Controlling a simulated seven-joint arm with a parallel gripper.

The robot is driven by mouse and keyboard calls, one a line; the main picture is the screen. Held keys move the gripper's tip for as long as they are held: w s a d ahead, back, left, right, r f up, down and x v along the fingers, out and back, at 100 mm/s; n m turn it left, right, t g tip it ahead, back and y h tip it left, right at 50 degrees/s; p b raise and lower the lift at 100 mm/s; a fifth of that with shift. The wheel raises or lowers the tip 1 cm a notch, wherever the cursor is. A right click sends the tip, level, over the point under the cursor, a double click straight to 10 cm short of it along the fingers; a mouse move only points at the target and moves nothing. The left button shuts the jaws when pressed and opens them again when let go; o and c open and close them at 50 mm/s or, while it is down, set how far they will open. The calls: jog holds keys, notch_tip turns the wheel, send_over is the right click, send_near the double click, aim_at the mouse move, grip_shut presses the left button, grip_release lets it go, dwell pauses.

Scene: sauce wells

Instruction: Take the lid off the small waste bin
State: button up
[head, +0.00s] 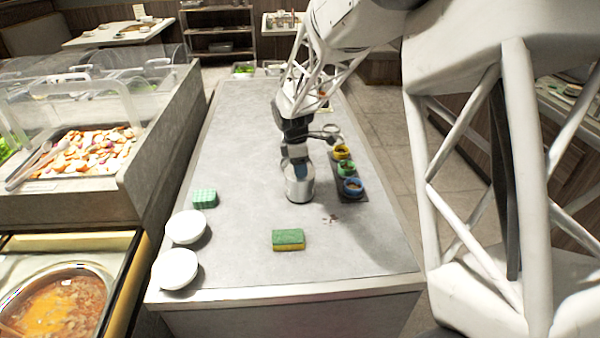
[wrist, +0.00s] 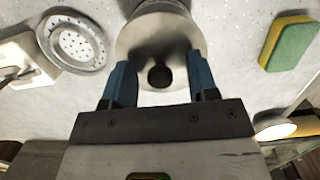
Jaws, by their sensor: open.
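The small waste bin (head: 299,191) is a silvery metal cylinder standing upright on the grey counter. In the wrist view its round metal lid (wrist: 135,45) is seen from above, with a dark round knob (wrist: 160,76) on it. My gripper (head: 299,168) is over the bin, pointing down, and hides much of the lid in the head view. In the wrist view my gripper (wrist: 159,68) is open, with one blue finger on each side of the knob. I cannot tell whether the fingers touch the knob or lid.
Yellow, green and blue sauce wells (head: 345,169) stand right of the bin. A green and yellow sponge (head: 288,240) lies in front. Two white bowls (head: 184,228) and a green checked block (head: 205,199) are at the left. The counter's front right is mostly clear.

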jog(key=shift+c, duration=0.5)
jog(key=c, duration=0.9)
jog(key=shift+r, duration=0.1)
jog(key=shift+r, duration=0.75)
notch_tip(320, 180, up, 2)
jog(key=s+d+r, duration=0.1)
jog(key=s+d, duration=0.1)
jog(key=s, duration=1.4)
jog(key=shift+d+r, duration=0.2)
jog(key=shift+w, duration=0.1)
